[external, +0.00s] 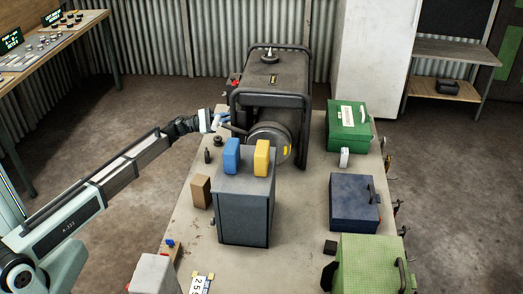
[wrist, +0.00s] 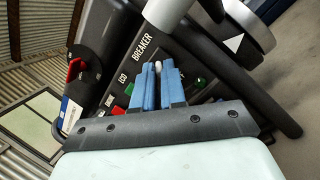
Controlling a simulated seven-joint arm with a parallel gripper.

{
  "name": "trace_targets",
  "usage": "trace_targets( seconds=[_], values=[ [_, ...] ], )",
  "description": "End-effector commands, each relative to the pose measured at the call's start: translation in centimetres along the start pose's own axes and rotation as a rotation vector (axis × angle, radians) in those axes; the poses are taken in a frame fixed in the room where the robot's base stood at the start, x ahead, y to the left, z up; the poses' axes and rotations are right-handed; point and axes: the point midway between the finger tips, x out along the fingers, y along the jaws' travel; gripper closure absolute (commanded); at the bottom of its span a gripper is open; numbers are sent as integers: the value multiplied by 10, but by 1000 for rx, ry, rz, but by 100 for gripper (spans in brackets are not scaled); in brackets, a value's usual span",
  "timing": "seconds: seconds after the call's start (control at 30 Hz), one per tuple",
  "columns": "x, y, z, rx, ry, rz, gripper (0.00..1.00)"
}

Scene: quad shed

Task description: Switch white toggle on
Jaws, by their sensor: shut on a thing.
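The white toggle (wrist: 158,66) shows as a small pale tip between my fingertips in the wrist view, on the generator's dark panel near the word BREAKER. My gripper (wrist: 158,72) has its blue fingers closed on it. In the external view my gripper (external: 225,119) reaches the left front of the black generator (external: 272,85), and the toggle is hidden there. Whether the toggle is on or off cannot be told.
A red button (wrist: 118,114), a green button (wrist: 199,83) and a red switch (wrist: 76,67) are near my fingers. A grey box (external: 244,213) with blue and yellow blocks stands in front of the generator. A green case (external: 348,128) is to the right.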

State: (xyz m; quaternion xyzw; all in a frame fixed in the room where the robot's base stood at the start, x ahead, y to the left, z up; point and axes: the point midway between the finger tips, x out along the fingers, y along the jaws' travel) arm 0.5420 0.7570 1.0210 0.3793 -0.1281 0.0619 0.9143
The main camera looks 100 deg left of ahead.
Motion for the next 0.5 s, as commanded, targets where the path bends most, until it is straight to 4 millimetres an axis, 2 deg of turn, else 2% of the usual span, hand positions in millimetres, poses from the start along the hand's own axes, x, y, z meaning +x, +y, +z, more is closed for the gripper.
trace_targets(
  seconds=[0.5],
  values=[
    [0, 4, 4, 4, 64, -63, 100]
  ],
)
